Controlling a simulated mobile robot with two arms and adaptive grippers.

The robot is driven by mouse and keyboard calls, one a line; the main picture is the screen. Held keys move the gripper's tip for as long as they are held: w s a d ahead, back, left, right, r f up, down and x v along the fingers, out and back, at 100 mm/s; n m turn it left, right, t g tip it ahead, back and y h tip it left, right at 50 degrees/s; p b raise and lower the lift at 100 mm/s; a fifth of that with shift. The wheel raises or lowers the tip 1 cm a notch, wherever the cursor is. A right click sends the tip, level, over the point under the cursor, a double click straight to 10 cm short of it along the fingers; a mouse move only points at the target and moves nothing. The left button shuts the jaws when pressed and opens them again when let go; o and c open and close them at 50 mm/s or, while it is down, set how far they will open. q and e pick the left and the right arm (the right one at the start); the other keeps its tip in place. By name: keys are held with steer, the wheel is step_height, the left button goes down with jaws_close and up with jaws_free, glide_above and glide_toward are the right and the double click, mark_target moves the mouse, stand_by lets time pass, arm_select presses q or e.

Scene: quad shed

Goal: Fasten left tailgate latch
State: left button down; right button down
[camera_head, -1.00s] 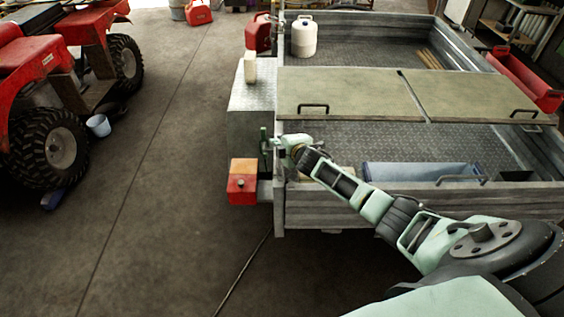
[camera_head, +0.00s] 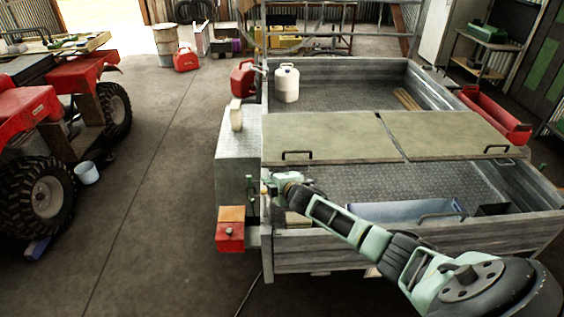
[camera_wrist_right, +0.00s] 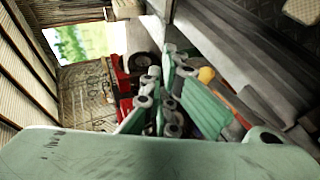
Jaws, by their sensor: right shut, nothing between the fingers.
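The grey metal tailgate (camera_head: 345,252) stands upright across the near end of the trailer. My right arm reaches over it from the lower right. My right gripper (camera_head: 258,196) is at the trailer's near left corner, beside the left end of the tailgate and just above the red and orange tail light (camera_head: 230,237). In the right wrist view its green fingers (camera_wrist_right: 165,100) are shut with nothing between them. A small rounded orange part (camera_wrist_right: 206,74) shows beside the fingers. I cannot make out the left latch; the gripper and wrist cover that corner. My left gripper is not in view.
Two lid boards (camera_head: 330,138) with handles span the trailer bed. A blue bin (camera_head: 400,211) lies inside behind the tailgate. A metal box (camera_head: 237,160) is on the trailer's left side.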

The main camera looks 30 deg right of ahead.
step_height(320, 180, up, 7)
steer(key=s+d, duration=0.1)
steer(key=s, duration=0.1)
steer(key=shift+s+d, duration=0.3)
steer(key=shift+d, duration=0.05)
steer(key=shift+r, duration=0.15)
